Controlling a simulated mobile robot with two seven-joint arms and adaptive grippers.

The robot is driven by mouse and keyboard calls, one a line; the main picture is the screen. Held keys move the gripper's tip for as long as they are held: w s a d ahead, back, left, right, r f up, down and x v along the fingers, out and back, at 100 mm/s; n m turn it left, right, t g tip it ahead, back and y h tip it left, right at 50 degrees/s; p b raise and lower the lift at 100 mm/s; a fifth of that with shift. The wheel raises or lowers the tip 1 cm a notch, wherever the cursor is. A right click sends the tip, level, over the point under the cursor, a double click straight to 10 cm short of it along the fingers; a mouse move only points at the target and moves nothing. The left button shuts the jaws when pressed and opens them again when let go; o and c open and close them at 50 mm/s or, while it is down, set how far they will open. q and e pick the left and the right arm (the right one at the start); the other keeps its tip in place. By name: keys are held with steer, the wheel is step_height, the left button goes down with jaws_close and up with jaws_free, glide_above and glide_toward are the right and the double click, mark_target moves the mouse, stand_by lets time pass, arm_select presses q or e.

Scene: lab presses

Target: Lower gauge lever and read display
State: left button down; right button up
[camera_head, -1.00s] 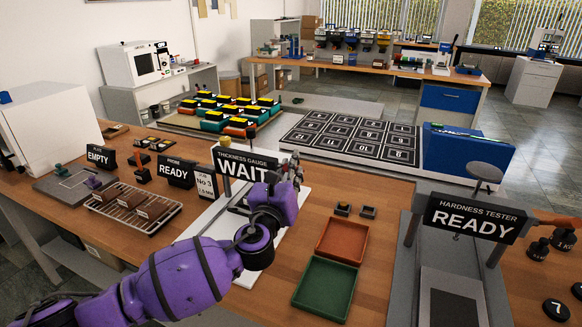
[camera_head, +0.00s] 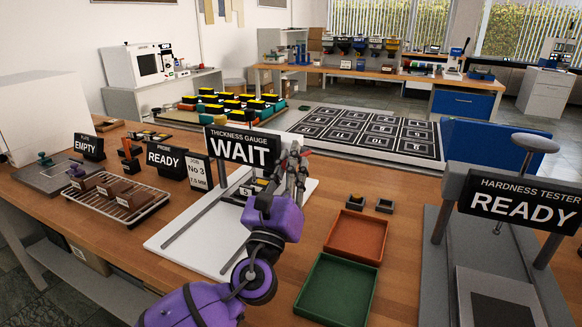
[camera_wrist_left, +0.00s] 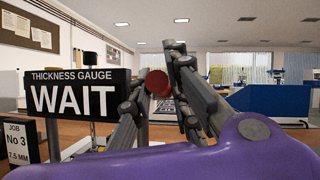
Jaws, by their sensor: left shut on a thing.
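The thickness gauge stands on the wooden bench with a white base plate (camera_head: 178,240) and a black display (camera_head: 243,150) reading "THICKNESS GAUGE WAIT". The display also shows at left in the left wrist view (camera_wrist_left: 78,98). A dark piece with a small white label (camera_head: 246,191) sits beneath the display. My left gripper (camera_head: 292,165) is at the gauge's right side, beside the display. In the left wrist view its fingers (camera_wrist_left: 160,90) are shut around a red round lever knob (camera_wrist_left: 157,82). The lever's shaft is hidden. My right gripper is not in view.
A brown tray (camera_head: 357,237) and a green tray (camera_head: 335,290) lie right of the gauge. The hardness tester's display (camera_head: 520,200), reading READY, stands further right. A wire rack with brown pieces (camera_head: 122,193) and a "PROBE READY" sign (camera_head: 166,160) are at left.

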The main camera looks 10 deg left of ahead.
arm_select(q)
steer(key=shift+f, duration=0.2)
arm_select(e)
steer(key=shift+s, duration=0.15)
arm_select(q)
steer(key=c, duration=1.6)
jaws_free()
steer(key=shift+r, duration=0.15)
steer(key=shift+c, duration=0.2)
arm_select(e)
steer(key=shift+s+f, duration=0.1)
arm_select(q)
steer(key=shift+s, duration=0.1)
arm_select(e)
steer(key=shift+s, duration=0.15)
arm_select(q)
steer(key=v, duration=1.2)
